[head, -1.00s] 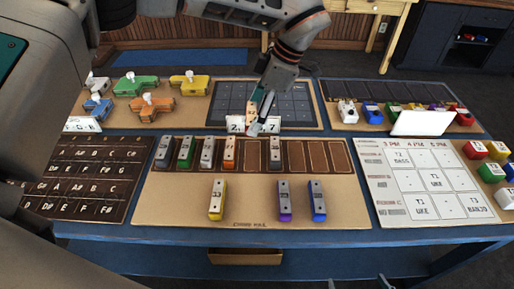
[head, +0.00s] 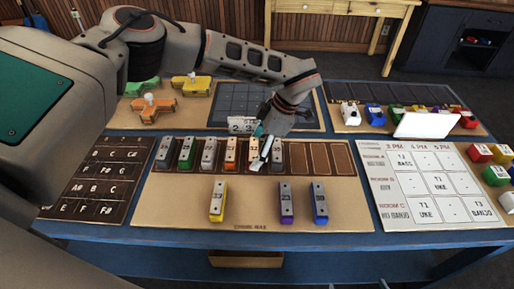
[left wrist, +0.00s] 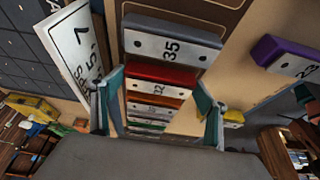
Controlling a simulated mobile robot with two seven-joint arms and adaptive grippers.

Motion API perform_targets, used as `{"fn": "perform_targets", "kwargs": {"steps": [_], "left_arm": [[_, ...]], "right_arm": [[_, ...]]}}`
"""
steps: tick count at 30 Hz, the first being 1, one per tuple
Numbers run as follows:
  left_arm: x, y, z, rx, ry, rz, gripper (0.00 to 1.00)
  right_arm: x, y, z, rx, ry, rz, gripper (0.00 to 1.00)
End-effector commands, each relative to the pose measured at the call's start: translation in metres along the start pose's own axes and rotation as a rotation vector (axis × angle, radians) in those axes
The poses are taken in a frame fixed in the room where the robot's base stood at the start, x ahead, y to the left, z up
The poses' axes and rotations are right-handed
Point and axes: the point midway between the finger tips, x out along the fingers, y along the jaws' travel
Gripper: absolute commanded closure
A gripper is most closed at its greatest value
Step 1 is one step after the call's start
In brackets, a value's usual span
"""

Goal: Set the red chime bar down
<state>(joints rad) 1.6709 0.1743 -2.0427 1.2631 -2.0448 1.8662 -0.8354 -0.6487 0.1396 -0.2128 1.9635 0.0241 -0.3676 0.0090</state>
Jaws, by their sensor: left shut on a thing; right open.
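The red chime bar (left wrist: 160,82), with a light plate numbered 32, is between the fingers of my left gripper (left wrist: 158,105) in the left wrist view. In the head view my left gripper (head: 262,145) is over the dark rack (head: 312,158), shut on the red bar (head: 253,150) in the gap between the orange bar (head: 231,152) and the dark bar 35 (head: 277,158). The gripper partly covers it, and I cannot tell whether it touches the rack floor. Small tips of my right gripper (head: 358,286) show at the bottom edge, apart and empty.
Grey and green bars (head: 187,152) fill the rack's left slots; its right slots are empty. Yellow (head: 217,202), purple (head: 286,203) and blue (head: 319,203) bars lie on the mat's front. A number card (head: 241,125) stands close behind the gripper.

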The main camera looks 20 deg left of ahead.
Motion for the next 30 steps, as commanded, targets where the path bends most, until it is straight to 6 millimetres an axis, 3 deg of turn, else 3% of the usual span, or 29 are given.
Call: {"fn": "perform_targets", "kwargs": {"steps": [8,9,10,23,30], "left_arm": [[0.002,0.000,0.001,0.001,0.000,0.000,0.48],[0.002,0.000,0.001,0.001,0.000,0.001,0.15],[0.002,0.000,0.001,0.001,0.000,0.001,0.09],[-0.003,0.000,-0.001,0.000,-0.001,0.001,0.09],[-0.041,0.001,0.000,0.000,-0.001,0.005,0.09]], "right_arm": [[0.000,0.000,0.001,0.001,-0.001,0.000,0.09],[0.000,0.000,0.001,0.000,-0.001,0.000,0.09],[0.000,0.000,0.001,0.000,-0.001,0.000,0.09],[0.000,0.000,0.001,0.000,-0.002,0.000,0.09],[0.000,0.000,0.002,0.000,-0.003,0.000,0.09]]}}
